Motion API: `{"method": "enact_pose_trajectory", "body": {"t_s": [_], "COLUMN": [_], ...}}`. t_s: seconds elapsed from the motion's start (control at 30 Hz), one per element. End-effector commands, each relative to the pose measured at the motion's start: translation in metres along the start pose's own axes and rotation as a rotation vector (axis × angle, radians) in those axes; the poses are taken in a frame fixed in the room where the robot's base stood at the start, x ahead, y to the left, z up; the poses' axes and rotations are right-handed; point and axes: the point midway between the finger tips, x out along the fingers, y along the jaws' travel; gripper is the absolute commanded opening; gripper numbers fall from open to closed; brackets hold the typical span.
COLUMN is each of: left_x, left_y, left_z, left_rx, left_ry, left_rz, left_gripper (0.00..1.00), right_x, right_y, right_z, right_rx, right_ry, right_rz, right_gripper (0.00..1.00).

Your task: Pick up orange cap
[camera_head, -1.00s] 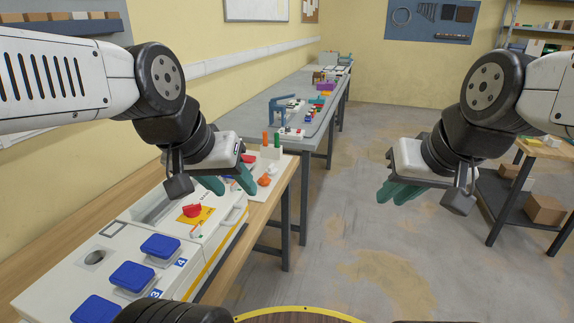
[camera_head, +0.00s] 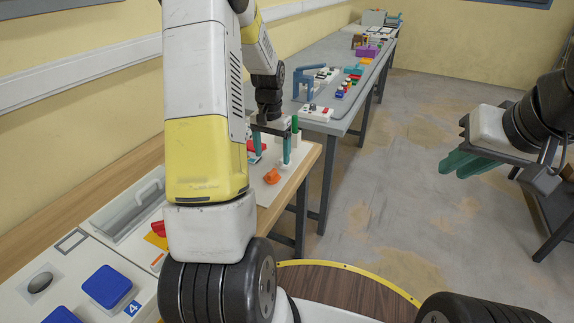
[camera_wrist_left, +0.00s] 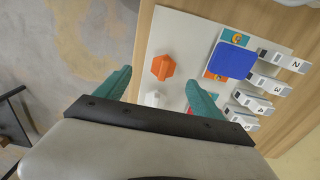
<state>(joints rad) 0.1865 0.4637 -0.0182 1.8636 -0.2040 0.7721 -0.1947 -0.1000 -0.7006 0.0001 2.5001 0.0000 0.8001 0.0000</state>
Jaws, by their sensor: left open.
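The orange cap (camera_head: 272,176) lies on a white board on the wooden bench, near its front edge. In the left wrist view the orange cap (camera_wrist_left: 163,67) shows whole, between and just past the fingertips. My left gripper (camera_head: 272,154) is open and empty, with its teal fingers pointing down above the board, just behind the cap in the head view. In the left wrist view my left gripper (camera_wrist_left: 158,82) has its fingers spread on both sides, apart from the cap. My right gripper (camera_head: 468,163) hangs over the floor at the right, far from the bench; its finger gap is unclear.
A blue-lidded socket box (camera_wrist_left: 233,56) and a row of numbered white blocks (camera_wrist_left: 262,85) stand beside the cap. A small white piece (camera_wrist_left: 154,98) is close to it. A green cylinder (camera_head: 295,123) stands behind. Blue covers (camera_head: 107,286) are at the near left.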

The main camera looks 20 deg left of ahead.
Motion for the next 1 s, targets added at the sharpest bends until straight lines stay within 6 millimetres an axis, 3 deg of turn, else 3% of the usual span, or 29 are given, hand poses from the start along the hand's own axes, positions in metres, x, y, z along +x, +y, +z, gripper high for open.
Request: {"method": "enact_pose_trajectory", "body": {"t_s": [0.7,1.0], "left_x": [0.091,0.095], "left_y": [-0.010,-0.010], "left_z": [-0.005,-0.005], "left_rx": [0.005,0.005], "left_ry": [-0.023,-0.021], "left_rz": [0.001,0.000], "left_gripper": [0.78,0.78], "right_x": [0.000,0.000], "right_y": [0.000,0.000], "right_z": [0.000,0.000], "right_rx": [0.000,0.000], "right_ry": [0.000,0.000], "right_rz": [0.000,0.000], "right_gripper": [0.19,0.19]}}
